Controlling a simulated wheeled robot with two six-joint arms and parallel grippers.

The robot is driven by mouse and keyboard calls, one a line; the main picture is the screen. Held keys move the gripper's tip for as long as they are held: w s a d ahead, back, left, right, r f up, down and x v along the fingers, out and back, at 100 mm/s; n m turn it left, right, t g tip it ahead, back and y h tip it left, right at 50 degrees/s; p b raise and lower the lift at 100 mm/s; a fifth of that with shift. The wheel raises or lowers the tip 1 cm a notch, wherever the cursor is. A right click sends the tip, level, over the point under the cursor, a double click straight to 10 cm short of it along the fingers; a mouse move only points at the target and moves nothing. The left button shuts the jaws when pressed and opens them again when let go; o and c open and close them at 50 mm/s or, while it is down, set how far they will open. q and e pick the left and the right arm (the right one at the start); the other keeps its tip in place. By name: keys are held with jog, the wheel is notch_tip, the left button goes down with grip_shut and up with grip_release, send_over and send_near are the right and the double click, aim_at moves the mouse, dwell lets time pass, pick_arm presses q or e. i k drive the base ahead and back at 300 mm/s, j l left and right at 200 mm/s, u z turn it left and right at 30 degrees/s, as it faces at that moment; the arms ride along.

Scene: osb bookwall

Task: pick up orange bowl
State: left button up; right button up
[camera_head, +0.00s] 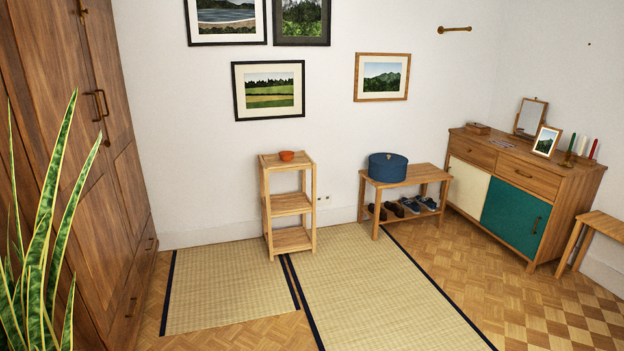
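A small orange bowl (286,155) sits upright on the top board of a narrow wooden shelf stand (302,161). The stand is against the white wall, near the middle of the camera_head view. Nothing hides the bowl. Neither of my grippers shows in this view.
Tatami mats (235,290) cover the floor before the stand. A bench (428,172) with a blue round box (388,167) and shoes stands right of it. A wardrobe (85,170) and a plant (42,235) are left, a sideboard (570,187) right. The mats are clear.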

aim_at(287, 157)
jog(key=i+l+z, duration=0.3)
jog(key=i, duration=0.85)
jog(key=i+j+z, duration=0.15)
jog(key=i+z, duration=0.15)
jog(key=i, duration=0.9)
